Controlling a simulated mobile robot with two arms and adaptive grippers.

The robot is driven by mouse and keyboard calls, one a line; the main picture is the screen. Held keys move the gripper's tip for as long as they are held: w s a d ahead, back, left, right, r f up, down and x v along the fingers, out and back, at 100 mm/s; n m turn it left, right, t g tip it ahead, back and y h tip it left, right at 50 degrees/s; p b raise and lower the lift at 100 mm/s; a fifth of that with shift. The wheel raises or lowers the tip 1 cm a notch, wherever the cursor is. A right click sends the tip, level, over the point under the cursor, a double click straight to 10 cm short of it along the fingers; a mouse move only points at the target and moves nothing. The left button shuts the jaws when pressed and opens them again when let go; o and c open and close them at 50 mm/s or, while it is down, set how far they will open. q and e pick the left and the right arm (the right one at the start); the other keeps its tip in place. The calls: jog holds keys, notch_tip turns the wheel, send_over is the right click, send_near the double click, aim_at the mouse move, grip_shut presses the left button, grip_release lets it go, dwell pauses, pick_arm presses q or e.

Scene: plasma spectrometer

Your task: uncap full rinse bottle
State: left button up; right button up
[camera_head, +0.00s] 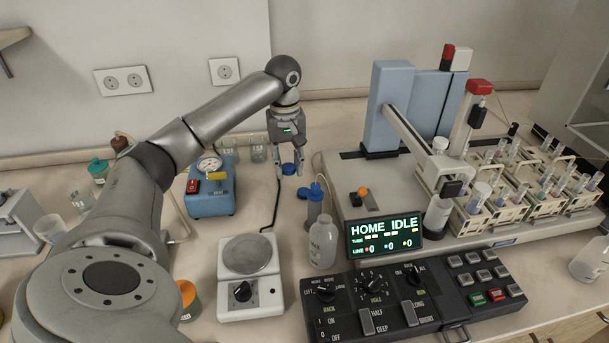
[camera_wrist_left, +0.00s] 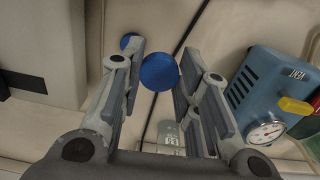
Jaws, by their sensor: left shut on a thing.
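My left gripper (camera_head: 288,168) is shut on a blue cap (camera_head: 288,169), held between its fingertips above the back of the bench. In the left wrist view the round blue cap (camera_wrist_left: 160,72) sits between the fingers (camera_wrist_left: 158,75). No bottle shows under the cap. Another blue thing (camera_wrist_left: 128,40) is partly hidden by a finger in the left wrist view. My right gripper is not in view.
A blue pump with a gauge (camera_head: 211,187) and glass beakers (camera_head: 258,152) stand left of the gripper. A white balance (camera_head: 248,275) and a black control panel (camera_head: 400,305) are in front. The spectrometer with tube racks (camera_head: 530,205) fills the right. A dark cable (camera_head: 275,205) runs below the gripper.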

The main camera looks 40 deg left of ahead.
pick_arm(q)
jog(key=w+a+f, duration=0.1)
jog(key=w+f, duration=0.1)
jog(key=w, duration=0.2)
jog(key=p, duration=0.1)
send_over(304, 183)
jog(key=f, duration=0.2)
jog(key=s+f, duration=0.1)
jog(key=f, duration=0.1)
jog(key=shift+d+f, duration=0.2)
jog(key=shift+f, duration=0.1)
jog(key=shift+w+a+f, duration=0.15)
jog(key=shift+w+f, duration=0.3)
jog(key=shift+f, duration=1.65)
jog(key=shift+s+f, duration=0.1)
jog(key=o, duration=1.1)
